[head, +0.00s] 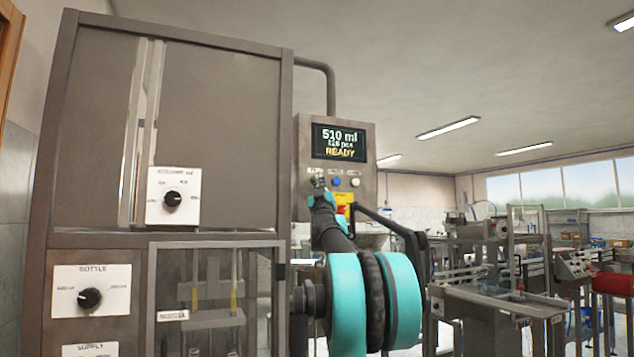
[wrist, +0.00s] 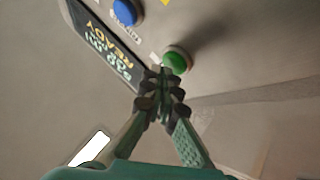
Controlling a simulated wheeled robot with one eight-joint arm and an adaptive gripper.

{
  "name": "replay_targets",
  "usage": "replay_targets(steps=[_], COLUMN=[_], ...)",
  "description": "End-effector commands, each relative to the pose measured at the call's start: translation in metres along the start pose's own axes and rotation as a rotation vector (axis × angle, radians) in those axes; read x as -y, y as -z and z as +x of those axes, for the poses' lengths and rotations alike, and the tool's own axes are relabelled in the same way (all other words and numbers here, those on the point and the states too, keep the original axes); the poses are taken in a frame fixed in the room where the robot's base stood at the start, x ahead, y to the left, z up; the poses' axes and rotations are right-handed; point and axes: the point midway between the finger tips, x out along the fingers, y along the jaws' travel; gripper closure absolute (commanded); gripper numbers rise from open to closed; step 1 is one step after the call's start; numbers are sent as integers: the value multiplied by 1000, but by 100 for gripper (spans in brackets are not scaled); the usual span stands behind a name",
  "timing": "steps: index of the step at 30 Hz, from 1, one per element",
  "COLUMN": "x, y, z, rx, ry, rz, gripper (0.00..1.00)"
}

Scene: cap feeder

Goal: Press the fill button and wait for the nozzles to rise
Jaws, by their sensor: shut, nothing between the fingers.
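A green button (wrist: 177,60) shows in the wrist view just beyond the tips of my gripper (wrist: 163,80). My gripper is shut and empty, its tips close to the button's edge; I cannot tell whether they touch. In the head view my gripper (head: 318,186) is at the left end of the row and hides most of the green button. The nozzles (head: 233,290) appear as thin yellow-marked tubes behind the clear front of the cabinet.
A blue button (head: 336,181) and a white button (head: 355,182) sit to the right of my gripper. A yellow-and-red switch (head: 343,204) lies below. The tall cabinet (head: 215,100) with dials stands at left. Other machines (head: 500,260) stand at the back right.

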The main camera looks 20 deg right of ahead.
Motion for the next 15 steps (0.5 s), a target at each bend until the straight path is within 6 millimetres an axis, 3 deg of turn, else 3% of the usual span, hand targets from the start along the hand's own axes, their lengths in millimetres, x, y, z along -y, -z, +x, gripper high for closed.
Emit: replay_targets(steps=[15], x=[3], y=[-3], z=[4], rx=[0], ry=[0], rz=[0], gripper=[100])
